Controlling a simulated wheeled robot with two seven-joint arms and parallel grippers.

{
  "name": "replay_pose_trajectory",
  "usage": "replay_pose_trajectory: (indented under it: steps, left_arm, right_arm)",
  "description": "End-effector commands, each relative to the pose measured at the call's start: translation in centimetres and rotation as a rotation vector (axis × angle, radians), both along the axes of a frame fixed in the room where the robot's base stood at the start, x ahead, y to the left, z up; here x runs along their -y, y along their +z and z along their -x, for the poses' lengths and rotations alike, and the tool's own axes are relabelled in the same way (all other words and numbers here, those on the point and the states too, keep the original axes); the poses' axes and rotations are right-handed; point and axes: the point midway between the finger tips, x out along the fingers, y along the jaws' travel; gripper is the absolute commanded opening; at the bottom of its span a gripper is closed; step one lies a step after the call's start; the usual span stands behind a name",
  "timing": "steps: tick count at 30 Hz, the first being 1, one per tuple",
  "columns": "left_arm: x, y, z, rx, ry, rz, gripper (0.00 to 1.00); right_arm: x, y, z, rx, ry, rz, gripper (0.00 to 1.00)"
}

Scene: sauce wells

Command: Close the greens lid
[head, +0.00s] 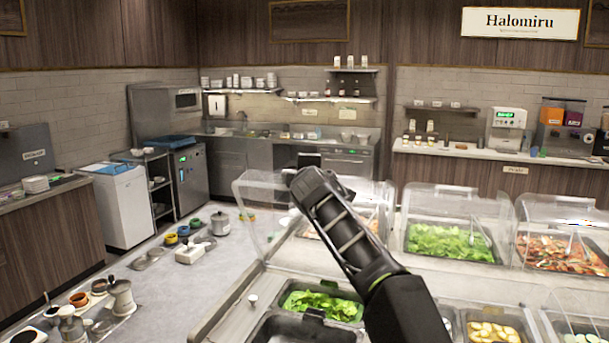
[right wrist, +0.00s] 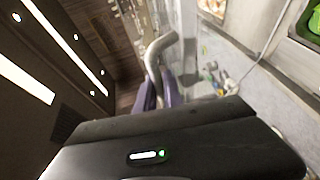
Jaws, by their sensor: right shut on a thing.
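In the head view a clear lid (head: 256,208) at the left of the counter stands around my right arm, partly hidden by it. Another clear lid (head: 440,197) covers a pan of chopped greens (head: 452,242). Leafy greens (head: 322,306) also lie in an uncovered front pan. I cannot tell which lid is the greens lid. My right arm crosses the counter, and its fingers are hidden in the head view. In the right wrist view my right gripper (right wrist: 166,88) is shut on a curved grey metal handle (right wrist: 160,48). My left gripper is not in view.
A third clear lid (head: 563,212) covers a mixed reddish salad at the right. Sliced yellow food (head: 493,332) sits in a front pan. A small knob (head: 252,300) stands on the counter's left edge.

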Motion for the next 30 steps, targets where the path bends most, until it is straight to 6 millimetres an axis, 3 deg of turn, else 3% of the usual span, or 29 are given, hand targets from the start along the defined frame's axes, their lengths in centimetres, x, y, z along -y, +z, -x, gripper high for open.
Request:
replay_pose_trajectory:
  steps: [23,30]
  left_arm:
    - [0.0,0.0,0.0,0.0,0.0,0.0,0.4]
    - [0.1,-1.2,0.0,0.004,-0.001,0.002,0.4]
  right_arm:
    - [0.0,-0.1,0.0,0.0,-0.001,0.0,0.0]
    - [-0.2,-0.5,0.4,0.01,0.0,0.006,0.0]
